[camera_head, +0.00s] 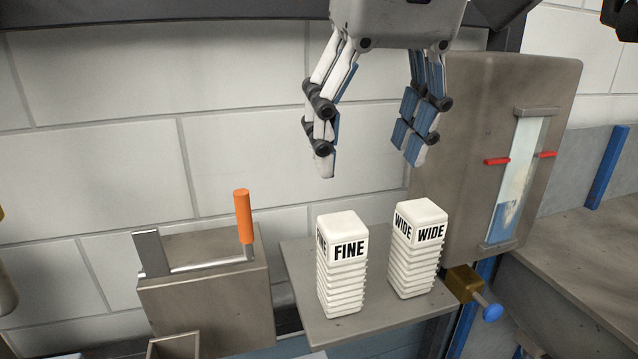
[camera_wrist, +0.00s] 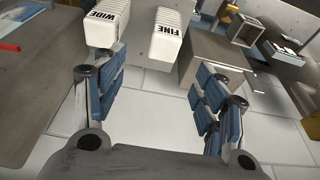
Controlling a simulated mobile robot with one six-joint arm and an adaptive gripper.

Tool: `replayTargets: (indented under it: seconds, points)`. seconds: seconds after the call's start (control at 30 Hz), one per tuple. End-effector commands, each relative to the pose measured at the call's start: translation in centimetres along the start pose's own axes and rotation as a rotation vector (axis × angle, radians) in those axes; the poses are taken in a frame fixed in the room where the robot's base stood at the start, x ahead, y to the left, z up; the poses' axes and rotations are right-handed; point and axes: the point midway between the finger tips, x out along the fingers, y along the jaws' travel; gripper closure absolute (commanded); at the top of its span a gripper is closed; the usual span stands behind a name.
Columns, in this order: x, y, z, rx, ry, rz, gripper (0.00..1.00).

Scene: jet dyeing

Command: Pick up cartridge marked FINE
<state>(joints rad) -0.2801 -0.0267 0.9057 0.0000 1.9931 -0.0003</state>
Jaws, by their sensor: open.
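The white ribbed cartridge marked FINE (camera_head: 342,268) stands upright on a small grey shelf (camera_head: 372,318). A like cartridge marked WIDE (camera_head: 415,252) stands to its right with a gap between them. In the wrist view, the FINE cartridge (camera_wrist: 176,38) lies beyond the gap between my fingers (camera_wrist: 160,82), right of centre, and the WIDE cartridge (camera_wrist: 103,24) is near the left finger. My gripper appears apart from both.
A grey metal box with an orange-handled lever (camera_head: 243,217) stands left of the shelf. A grey panel with a sight glass (camera_head: 517,175) and red markers is at right. A brass valve with a blue knob (camera_head: 492,312) sits by the shelf's right edge. A tiled wall is behind.

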Motion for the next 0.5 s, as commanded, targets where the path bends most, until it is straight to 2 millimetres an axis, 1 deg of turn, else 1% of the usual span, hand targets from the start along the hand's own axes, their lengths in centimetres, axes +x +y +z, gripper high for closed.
replayTargets:
  seconds: [0.03,0.3,0.4,0.5]
  points:
    - [1.1,0.0,0.1,-0.001,-0.003,0.0,0.35]
    - [7.2,-0.1,0.2,0.0,-0.003,0.0,0.35]
    - [9.1,-0.1,0.2,0.0,-0.003,0.0,0.35]
    - [10.5,-0.1,0.1,0.0,-0.001,0.0,0.35]
